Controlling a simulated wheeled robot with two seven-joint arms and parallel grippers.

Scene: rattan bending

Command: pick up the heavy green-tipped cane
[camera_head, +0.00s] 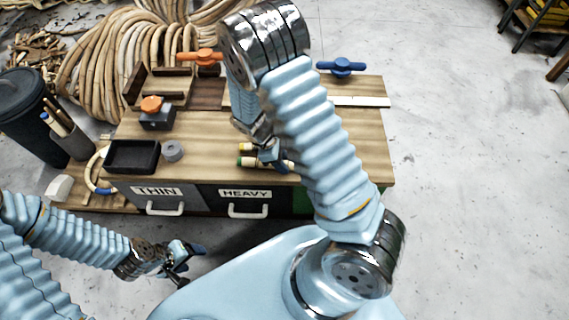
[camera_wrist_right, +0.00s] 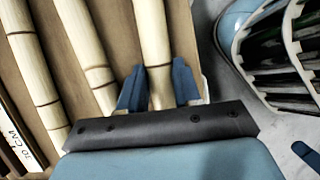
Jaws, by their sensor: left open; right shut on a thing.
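A pale cane with a green tip (camera_head: 247,162) lies near the front edge of the workbench, partly hidden by my right arm. My right gripper (camera_head: 270,155) is at this cane. In the right wrist view its two blue fingers (camera_wrist_right: 158,88) are closed on the sides of the front-most cane (camera_wrist_right: 154,35); its tip is out of that view. Two more canes (camera_wrist_right: 82,40) (camera_wrist_right: 32,65) lie beside it, apart from the fingers. A yellow-tipped cane (camera_head: 246,147) shows just behind in the head view. My left gripper (camera_head: 184,262) is open and empty, in front of the bench.
The bench (camera_head: 365,130) has drawers marked THIN (camera_head: 158,192) and HEAVY (camera_head: 246,194). A black tray (camera_head: 132,156), a grey roll (camera_head: 173,151) and an orange-knobbed block (camera_head: 157,115) stand on its left. Orange (camera_head: 200,56) and blue (camera_head: 341,67) clamp handles are at the back.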

